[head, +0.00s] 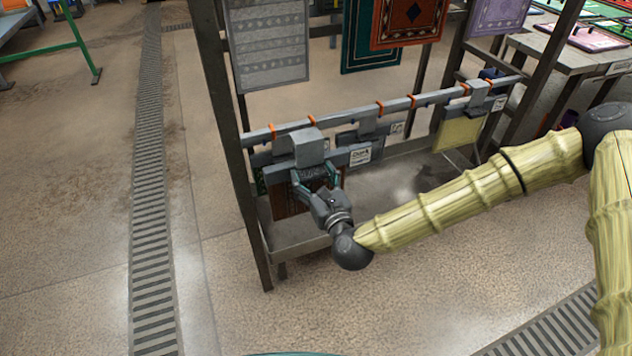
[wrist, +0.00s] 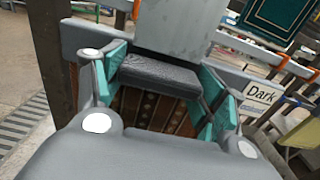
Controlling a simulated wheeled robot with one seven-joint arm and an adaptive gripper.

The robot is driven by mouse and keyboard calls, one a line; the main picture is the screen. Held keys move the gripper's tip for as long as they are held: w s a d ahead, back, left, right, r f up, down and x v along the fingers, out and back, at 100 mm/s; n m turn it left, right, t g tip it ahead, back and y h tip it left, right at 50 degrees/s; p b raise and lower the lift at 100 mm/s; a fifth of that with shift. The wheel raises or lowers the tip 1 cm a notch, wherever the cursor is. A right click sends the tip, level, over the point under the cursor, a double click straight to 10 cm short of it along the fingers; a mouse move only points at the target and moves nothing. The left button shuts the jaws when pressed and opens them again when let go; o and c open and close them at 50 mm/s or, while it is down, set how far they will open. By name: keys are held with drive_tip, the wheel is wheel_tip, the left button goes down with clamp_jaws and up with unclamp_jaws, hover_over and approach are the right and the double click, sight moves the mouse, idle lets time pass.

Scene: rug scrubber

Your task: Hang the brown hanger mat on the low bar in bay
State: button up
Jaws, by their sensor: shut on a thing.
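The brown hanger mat (head: 290,199) hangs below a grey hanger with a block-shaped top (head: 309,148). My gripper (head: 318,180) is shut on the hanger's dark grip block, which shows between the teal fingers (wrist: 160,78) in the wrist view. The brown mat (wrist: 150,108) shows below that block. The low bar (head: 350,113) runs across the rack, with orange marks on it. The hanger's top overlaps the bar's left part in the head view. I cannot tell whether it rests on the bar, as the contact is hidden.
A label reading "Dark" (wrist: 262,93) is just right of my gripper. Other hangers occupy the bar, including a yellow mat (head: 458,133) at right. Larger rugs (head: 268,45) hang above. The rack's left post (head: 240,150) stands close to the hanger. The floor in front is clear.

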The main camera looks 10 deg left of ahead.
drive_tip(key=w+a+f+b, duration=0.2)
drive_tip(key=w+a, duration=0.4)
drive_tip(key=w, duration=0.3)
drive_tip(key=shift+w+f+b, duration=0.15)
drive_tip(key=shift+f+b, duration=0.2)
drive_tip(key=shift+f, duration=0.1)
idle(1.1)
drive_tip(key=shift+a, duration=0.1)
drive_tip(key=o, duration=1.5)
drive_tip(key=shift+o, duration=0.2)
drive_tip(key=shift+f, duration=0.1)
